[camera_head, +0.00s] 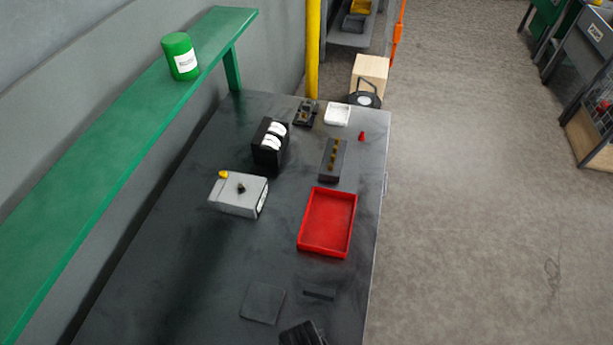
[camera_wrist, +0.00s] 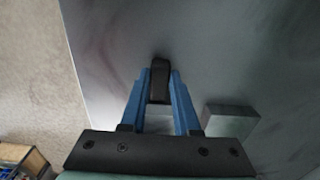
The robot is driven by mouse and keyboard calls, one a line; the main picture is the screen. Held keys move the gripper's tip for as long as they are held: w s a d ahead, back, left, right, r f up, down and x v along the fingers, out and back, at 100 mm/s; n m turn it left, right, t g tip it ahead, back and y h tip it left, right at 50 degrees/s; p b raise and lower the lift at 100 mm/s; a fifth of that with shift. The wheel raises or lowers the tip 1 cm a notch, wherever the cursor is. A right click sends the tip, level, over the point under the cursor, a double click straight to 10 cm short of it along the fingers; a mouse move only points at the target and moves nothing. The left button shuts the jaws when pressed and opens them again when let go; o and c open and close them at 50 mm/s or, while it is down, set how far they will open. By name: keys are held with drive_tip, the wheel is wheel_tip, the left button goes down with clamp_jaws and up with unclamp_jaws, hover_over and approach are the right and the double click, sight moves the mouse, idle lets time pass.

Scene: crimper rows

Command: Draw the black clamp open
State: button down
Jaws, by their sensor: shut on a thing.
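In the wrist view, the black clamp (camera_wrist: 160,78) shows as a dark, rounded upright piece between the two blue fingers of my gripper (camera_wrist: 160,84). The fingers are shut on it, one on each side. A pale grey surface (camera_wrist: 158,119) shows between the fingers, nearer the palm; I cannot tell whether it belongs to the clamp. The clamp's lower part is hidden by the fingers. In the head view I cannot make out the blue fingers or the held clamp with certainty.
A grey block (camera_wrist: 231,121) lies right of the fingers in the wrist view. In the head view, the dark table (camera_head: 190,270) holds a red tray (camera_head: 327,222), a grey box (camera_head: 238,195) and a black holder (camera_head: 270,147). Open floor (camera_head: 480,220) lies right.

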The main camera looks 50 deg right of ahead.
drive_tip(key=c, duration=0.6)
unclamp_jaws()
drive_tip(key=shift+a, duration=0.2)
drive_tip(key=shift+c, duration=0.2)
drive_tip(key=shift+d, duration=0.1)
drive_tip(key=shift+r, duration=0.1)
wheel_tip(320, 180, up, 13)
drive_tip(key=b, duration=0.1)
